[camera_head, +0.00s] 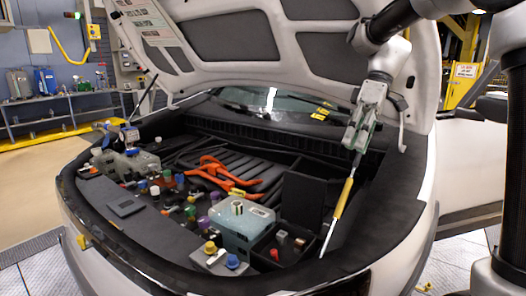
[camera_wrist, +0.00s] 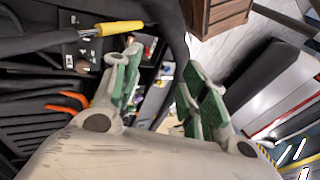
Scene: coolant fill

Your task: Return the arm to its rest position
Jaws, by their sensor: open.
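My gripper (camera_head: 355,145) hangs over the right rear of the engine bay, pointing down, with my arm coming in from the upper right. In the wrist view the green-padded fingers of my gripper (camera_wrist: 160,72) are spread apart with nothing between them. A rod with a yellow grip (camera_head: 343,198) slants up from the bay's right side to just below my fingertips in the head view. Its yellow grip (camera_wrist: 120,27) lies beyond the left finger in the wrist view. I cannot tell whether they touch. A pale blue translucent tank (camera_head: 240,222) with a light cap stands at the front of the bay.
The raised hood (camera_head: 270,45) is above and behind my gripper. Orange cables (camera_head: 225,175), several coloured caps and a second translucent tank (camera_head: 130,163) fill the bay. A workbench (camera_head: 65,97) stands at the far left. Open floor lies left of the car.

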